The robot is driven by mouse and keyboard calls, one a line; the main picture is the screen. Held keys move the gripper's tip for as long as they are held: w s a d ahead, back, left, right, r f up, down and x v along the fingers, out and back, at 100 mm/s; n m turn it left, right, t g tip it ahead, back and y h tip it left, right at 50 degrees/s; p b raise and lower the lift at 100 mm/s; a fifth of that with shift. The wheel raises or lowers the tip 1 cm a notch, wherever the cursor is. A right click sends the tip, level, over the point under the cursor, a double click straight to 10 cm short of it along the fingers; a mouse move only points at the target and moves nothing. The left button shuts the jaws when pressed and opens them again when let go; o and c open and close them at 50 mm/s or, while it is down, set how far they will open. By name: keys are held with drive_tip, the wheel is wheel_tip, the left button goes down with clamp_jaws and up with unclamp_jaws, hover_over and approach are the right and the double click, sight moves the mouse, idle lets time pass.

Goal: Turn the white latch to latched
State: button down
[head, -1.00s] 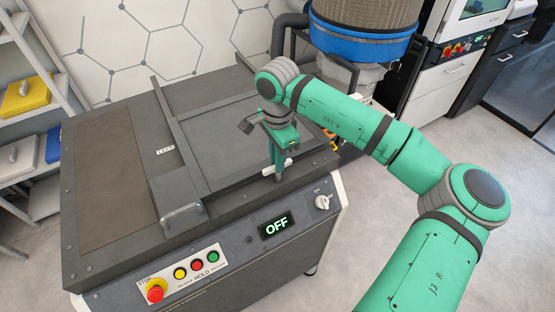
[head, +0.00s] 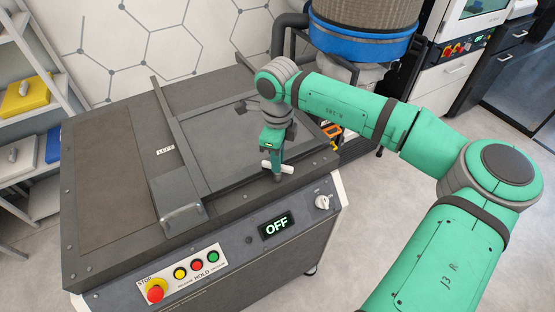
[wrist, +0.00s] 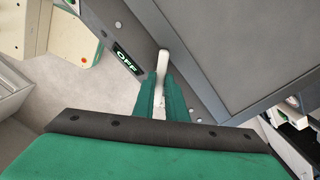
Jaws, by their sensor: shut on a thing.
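The white latch (head: 286,169) is a small white handle near the front right edge of the machine's top, just above the lit OFF display (head: 276,226). My gripper (head: 275,170) points down at it. In the wrist view, the latch (wrist: 162,62) lies between the two green fingers of my gripper (wrist: 161,78), and its white end sticks out past the fingertips. My gripper is shut on it. The fingers hide part of the latch, and I cannot tell its exact locked position.
The dark machine top carries a sliding panel with a metal handle (head: 182,212) and a long rail. Its front has an emergency stop (head: 155,291), several coloured buttons and a white knob (head: 322,202). A large blue-banded drum (head: 362,40) stands behind my arm.

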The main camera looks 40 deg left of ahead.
drive_tip(key=m, duration=0.4)
drive_tip(key=shift+m, duration=2.2)
drive_tip(key=c, duration=1.8)
unclamp_jaws()
drive_tip(key=shift+r, duration=0.1)
wheel_tip(320, 180, up, 11)
drive_tip(key=shift+f, duration=0.2)
